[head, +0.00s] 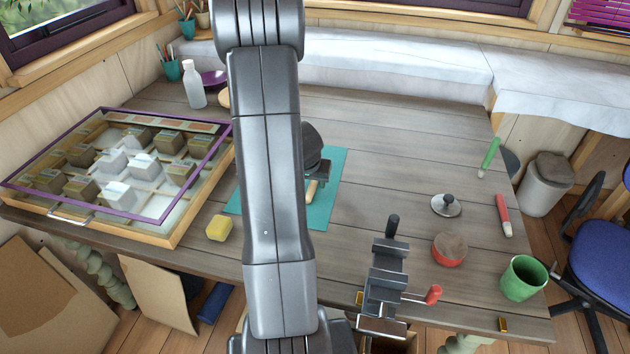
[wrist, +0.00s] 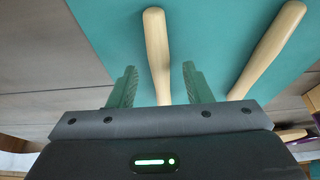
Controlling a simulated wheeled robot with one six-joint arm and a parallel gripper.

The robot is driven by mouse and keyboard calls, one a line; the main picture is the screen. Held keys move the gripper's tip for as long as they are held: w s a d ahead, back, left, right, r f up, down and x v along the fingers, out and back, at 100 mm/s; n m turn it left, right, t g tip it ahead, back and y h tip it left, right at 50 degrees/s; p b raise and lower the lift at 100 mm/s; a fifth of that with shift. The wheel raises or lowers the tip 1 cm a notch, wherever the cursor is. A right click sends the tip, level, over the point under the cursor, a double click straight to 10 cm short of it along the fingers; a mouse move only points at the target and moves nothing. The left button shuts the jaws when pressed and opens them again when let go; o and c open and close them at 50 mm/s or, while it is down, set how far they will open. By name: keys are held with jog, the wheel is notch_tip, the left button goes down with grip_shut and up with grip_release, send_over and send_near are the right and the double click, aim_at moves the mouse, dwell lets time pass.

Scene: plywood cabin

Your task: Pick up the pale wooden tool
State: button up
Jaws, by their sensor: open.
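In the wrist view, a pale wooden tool (wrist: 157,50) with a rounded end lies on the teal mat (wrist: 220,35). My gripper (wrist: 160,84) is open, with one green finger on each side of this tool and gaps between. The tool's lower part is hidden behind my gripper body. A second, similar pale wooden piece (wrist: 270,45) lies slanted to the right, outside the fingers. In the head view, a pale wooden end (head: 312,188) shows on the teal mat (head: 325,212) just below my gripper (head: 318,178); my arm hides much of the mat.
A glass-topped case (head: 170,232) with blocks stands left, a yellow block (head: 219,228) beside it. A grey vise (head: 384,285) is at the front edge. A red-rimmed round pot (head: 449,250), green mug (head: 523,278) and metal-knobbed lid (head: 446,205) stand right.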

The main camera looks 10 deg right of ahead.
jog(key=shift+w+d+f, duration=0.1)
jog(key=shift+w+f, duration=0.1)
jog(key=shift+f, duration=0.4)
grip_shut()
